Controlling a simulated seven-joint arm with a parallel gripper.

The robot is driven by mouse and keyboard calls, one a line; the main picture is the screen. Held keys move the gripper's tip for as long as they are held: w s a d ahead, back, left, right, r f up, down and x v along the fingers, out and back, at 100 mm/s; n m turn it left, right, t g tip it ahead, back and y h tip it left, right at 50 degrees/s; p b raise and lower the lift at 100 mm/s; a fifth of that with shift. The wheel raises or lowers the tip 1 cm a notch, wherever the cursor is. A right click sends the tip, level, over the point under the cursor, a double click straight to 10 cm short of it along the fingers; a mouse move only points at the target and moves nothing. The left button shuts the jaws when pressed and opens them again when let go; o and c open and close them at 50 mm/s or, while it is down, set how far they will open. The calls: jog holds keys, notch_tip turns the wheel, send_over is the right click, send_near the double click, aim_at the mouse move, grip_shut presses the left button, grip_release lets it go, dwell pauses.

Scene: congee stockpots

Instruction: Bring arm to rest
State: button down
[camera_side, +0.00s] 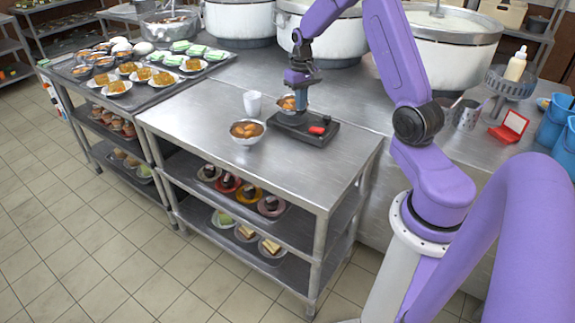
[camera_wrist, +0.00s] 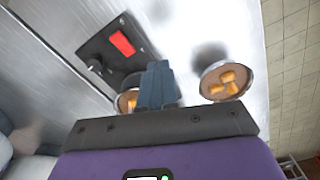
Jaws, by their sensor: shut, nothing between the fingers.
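My purple arm reaches over the steel table from the right. My gripper (camera_side: 301,97) points down above the dark flat device with a red part (camera_side: 303,128). Its blue fingers are closed together with nothing between them. In the wrist view the gripper (camera_wrist: 157,72) covers part of a small bowl of brown food with orange pieces (camera_wrist: 127,101). That bowl is partly hidden behind the fingers in the side view too, at the device's back edge. I cannot tell whether the fingertips touch the bowl or device.
A second food bowl (camera_side: 247,131) and a white cup (camera_side: 252,103) stand left of the device. Large stockpots (camera_side: 330,38) line the back. A table of plated food (camera_side: 100,75) stands at left. The steel table's front (camera_side: 280,175) is clear. A red open case (camera_side: 509,127) lies at right.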

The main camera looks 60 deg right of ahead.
jog(key=s+a+r+n, duration=0.2)
jog(key=a, duration=0.6)
jog(key=s+a+r+n, duration=0.3)
jog(key=a, duration=0.4)
jog(key=s+a+r+n, duration=0.2)
jog(key=a, duration=0.6)
jog(key=s+a+r+n, duration=0.1)
jog(key=s+a+n, duration=0.2)
jog(key=s, duration=0.8)
jog(key=s+a+r+n, duration=0.1)
jog(key=s+a+n, duration=0.3)
jog(key=s, duration=0.7)
jog(key=n, duration=0.2)
jog(key=shift+s+n, duration=0.3)
jog(key=shift+n, duration=0.1)
